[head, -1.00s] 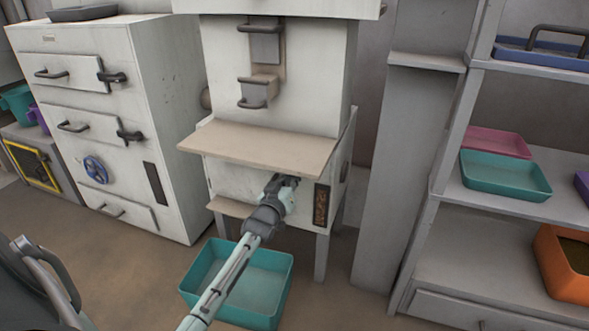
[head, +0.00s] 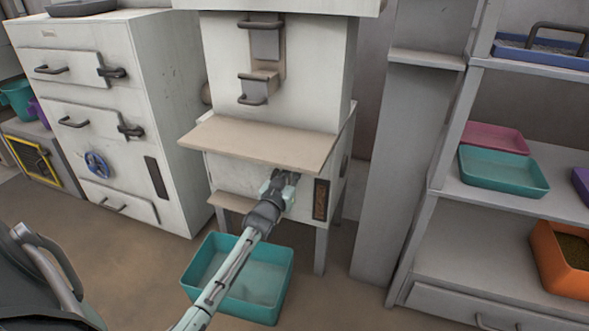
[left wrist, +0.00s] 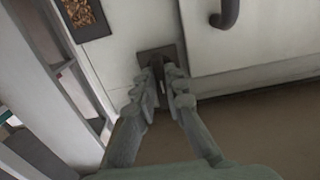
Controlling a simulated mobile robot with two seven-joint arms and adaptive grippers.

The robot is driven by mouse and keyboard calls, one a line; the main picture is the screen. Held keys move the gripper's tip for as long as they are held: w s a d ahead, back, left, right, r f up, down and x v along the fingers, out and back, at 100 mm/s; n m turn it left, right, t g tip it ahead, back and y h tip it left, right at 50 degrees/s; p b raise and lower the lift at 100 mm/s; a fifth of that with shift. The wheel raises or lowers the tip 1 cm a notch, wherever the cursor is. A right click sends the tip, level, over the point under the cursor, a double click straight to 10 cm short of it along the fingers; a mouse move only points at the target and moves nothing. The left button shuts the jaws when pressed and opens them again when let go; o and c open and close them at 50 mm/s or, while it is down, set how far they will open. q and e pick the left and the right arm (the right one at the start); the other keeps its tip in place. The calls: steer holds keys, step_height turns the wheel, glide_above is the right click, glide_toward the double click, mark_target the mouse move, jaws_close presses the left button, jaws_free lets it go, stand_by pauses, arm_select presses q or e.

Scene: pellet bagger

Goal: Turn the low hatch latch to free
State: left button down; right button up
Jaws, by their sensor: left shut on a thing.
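My left gripper (head: 283,183) reaches in under the beige shelf of the middle machine, to the low front panel. In the left wrist view the gripper (left wrist: 166,88) is shut on the low hatch latch (left wrist: 157,67), a dark lever on a square dark plate (left wrist: 150,52). The lever lies between the two fingers. The hatch (left wrist: 255,40), a pale panel with a dark curved handle (left wrist: 229,12), is beside the plate and looks closed. In the head view the gripper hides the latch. My right gripper is not in view.
The beige shelf (head: 258,143) overhangs the gripper. A pellet window (head: 321,199) is just right of it; it also shows in the wrist view (left wrist: 82,14). A teal bin (head: 262,300) stands on the floor under my arm. A cabinet (head: 185,130) stands left, shelving (head: 510,205) right.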

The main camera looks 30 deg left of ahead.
arm_select(q)
steer(key=c, duration=1.6)
jaws_free()
steer(key=v, duration=1.2)
steer(key=shift+f, duration=0.1)
